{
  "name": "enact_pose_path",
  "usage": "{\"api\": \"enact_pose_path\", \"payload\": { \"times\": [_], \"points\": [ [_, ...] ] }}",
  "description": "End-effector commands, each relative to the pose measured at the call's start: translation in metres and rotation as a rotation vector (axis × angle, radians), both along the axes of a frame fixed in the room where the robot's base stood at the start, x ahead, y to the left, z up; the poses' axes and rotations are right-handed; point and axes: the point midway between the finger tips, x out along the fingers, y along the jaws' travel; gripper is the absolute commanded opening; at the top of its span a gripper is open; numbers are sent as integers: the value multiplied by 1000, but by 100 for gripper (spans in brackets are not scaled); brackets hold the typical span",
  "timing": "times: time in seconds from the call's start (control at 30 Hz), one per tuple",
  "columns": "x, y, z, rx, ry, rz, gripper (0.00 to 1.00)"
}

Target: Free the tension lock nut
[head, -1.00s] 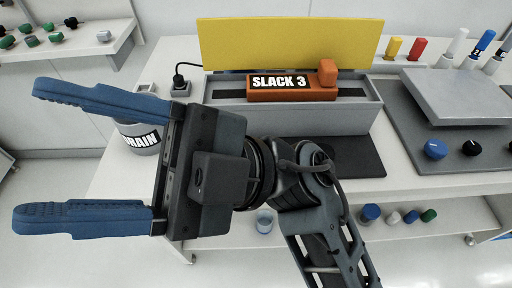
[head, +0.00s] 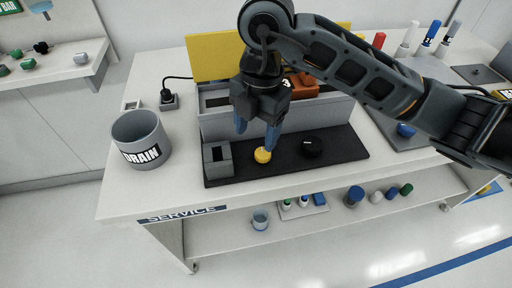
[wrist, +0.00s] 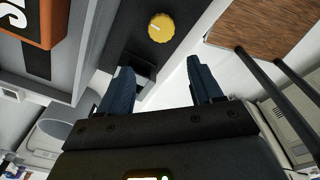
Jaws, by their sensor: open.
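A yellow round knob (head: 262,155) with a pale mark on top sits on the black strip (head: 345,148) at the front of the grey machine (head: 215,125). It also shows in the wrist view (wrist: 161,27), beyond the fingertips. A black knob (head: 312,147) sits to its right. I cannot tell from a label which one is the lock nut. My gripper (head: 255,135) points down over the strip, open and empty, fingers apart in the wrist view (wrist: 158,72). The orange SLACK block (head: 304,86) is partly hidden by my arm.
A grey open box (head: 217,160) stands left of the yellow knob. A grey DRAIN cup (head: 140,140) stands at the bench's left. A raised yellow lid (head: 205,60) is behind the machine.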

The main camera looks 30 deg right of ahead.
Motion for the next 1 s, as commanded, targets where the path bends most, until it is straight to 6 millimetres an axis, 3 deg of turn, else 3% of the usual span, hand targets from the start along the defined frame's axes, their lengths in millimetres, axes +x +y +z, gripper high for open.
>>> {"api": "enact_pose_path", "payload": {
  "times": [0.03,0.17,0.7,1.0],
  "points": [
    [3,-13,1,-45,-3,-25,65],
    [5,-26,-1,-91,-6,-57,65],
    [4,-25,-70,-87,-4,-56,65],
    [5,-25,-77,-87,-7,-54,65]
  ]
}}
